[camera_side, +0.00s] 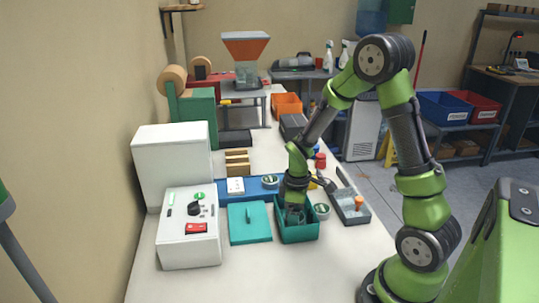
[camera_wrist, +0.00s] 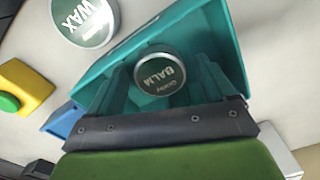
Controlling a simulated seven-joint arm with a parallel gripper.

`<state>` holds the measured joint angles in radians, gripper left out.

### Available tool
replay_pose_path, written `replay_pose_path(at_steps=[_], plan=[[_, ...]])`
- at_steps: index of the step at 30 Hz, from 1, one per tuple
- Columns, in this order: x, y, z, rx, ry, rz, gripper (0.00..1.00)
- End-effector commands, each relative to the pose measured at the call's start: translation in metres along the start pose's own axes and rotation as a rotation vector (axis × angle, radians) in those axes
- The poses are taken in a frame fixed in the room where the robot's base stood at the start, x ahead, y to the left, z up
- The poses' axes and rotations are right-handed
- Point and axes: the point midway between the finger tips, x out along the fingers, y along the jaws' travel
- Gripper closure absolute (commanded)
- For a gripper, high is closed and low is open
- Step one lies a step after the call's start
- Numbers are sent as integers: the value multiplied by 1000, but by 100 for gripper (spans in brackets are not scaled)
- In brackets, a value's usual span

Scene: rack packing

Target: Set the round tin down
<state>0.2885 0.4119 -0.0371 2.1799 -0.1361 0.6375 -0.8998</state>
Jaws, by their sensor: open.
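A round tin with a dark lid marked BALM (camera_wrist: 160,74) lies label up inside the teal bin (camera_wrist: 232,45), seen in the wrist view. My gripper (camera_wrist: 162,70) has its two fingers spread on either side of the tin, with a gap showing at the sides. In the side view my gripper (camera_side: 294,213) reaches down into the teal bin (camera_side: 298,234), and its fingers and the bin wall hide the tin. A second round tin marked WAX (camera_wrist: 85,20) lies outside the bin, on the table; it shows in the side view (camera_side: 321,211) just right of the bin.
A teal lid with a handle (camera_side: 249,223) lies left of the bin. A blue tray (camera_side: 226,198) behind holds another round tin (camera_side: 270,181) and a white box (camera_side: 235,186). A grey tray (camera_side: 349,207) stands to the right. A white control box (camera_side: 189,244) stands at front left.

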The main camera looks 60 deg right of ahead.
Motion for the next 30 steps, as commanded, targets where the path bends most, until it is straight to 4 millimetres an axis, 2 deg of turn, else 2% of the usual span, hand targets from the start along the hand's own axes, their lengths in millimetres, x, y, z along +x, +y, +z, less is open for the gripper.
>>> replay_pose_path(at_steps=[5,18,24,28,30], plan=[[-10,1,-1,0,4,3,17],[-97,1,-1,-1,4,4,17],[-120,0,0,-1,3,3,17],[-134,-10,-2,36,38,14,17],[-149,-24,-4,94,92,28,17]])
